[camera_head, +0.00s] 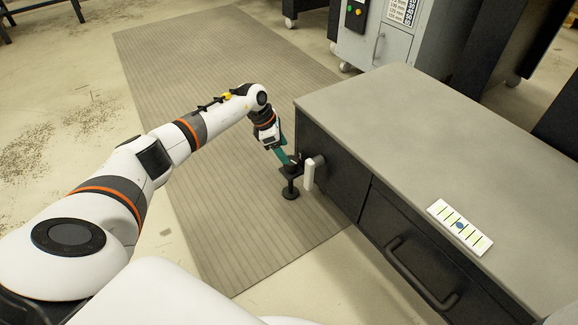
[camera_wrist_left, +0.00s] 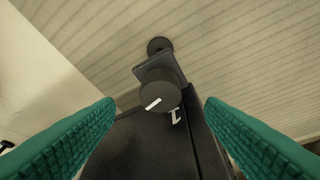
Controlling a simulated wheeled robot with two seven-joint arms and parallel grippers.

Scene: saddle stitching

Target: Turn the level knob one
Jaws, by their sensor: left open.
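The level knob (camera_wrist_left: 160,91) is a round black knob with a white line across its face. In the left wrist view it sits on a dark bracket (camera_wrist_left: 152,65) beside the cabinet's dark side, with a white "1"-like mark (camera_wrist_left: 176,117) next to it. My left gripper (camera_wrist_left: 160,110) has green ribbed fingers spread wide, one on each side of the knob; no contact shows. In the head view the left gripper (camera_head: 285,150) is beside the cabinet's far left corner, above a black levelling foot (camera_head: 291,191). The knob is hard to make out there. My right gripper is not in view.
A grey-topped cabinet (camera_head: 390,110) with a drawer handle (camera_head: 420,272) fills the right. A white level gauge (camera_head: 459,227) with a blue dot lies on its top. A ribbed mat (camera_head: 200,70) covers the floor. A grey machine (camera_head: 375,45) stands behind.

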